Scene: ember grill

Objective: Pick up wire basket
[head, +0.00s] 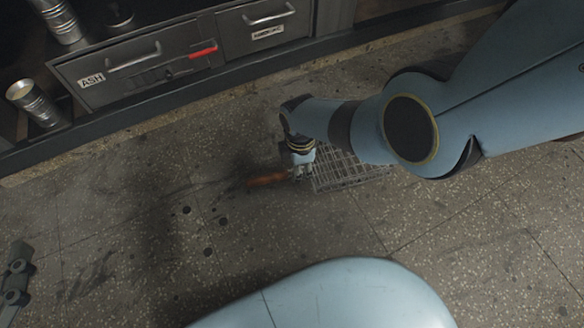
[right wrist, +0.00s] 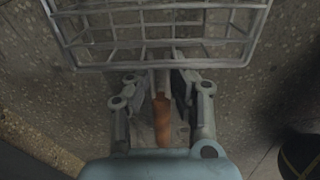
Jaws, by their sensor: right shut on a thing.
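The wire basket (head: 350,172) is a grey metal grid with a brown handle (head: 268,179), low over the speckled floor. I cannot tell whether it touches the floor. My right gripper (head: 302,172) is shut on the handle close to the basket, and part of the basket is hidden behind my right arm. In the right wrist view the basket (right wrist: 155,42) fills the top, and its handle (right wrist: 162,122) runs between the fingers of the gripper (right wrist: 164,88). Part of my left gripper (head: 15,278) shows at the left edge; its jaws are not clear.
A dark cabinet with two drawers stands at the back; the left drawer (head: 130,68) is labelled ASH and has a red-handled item (head: 203,52) at its front. Metal cans (head: 35,103) stand at the left. The tiled floor (head: 120,220) is clear, with dark stains.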

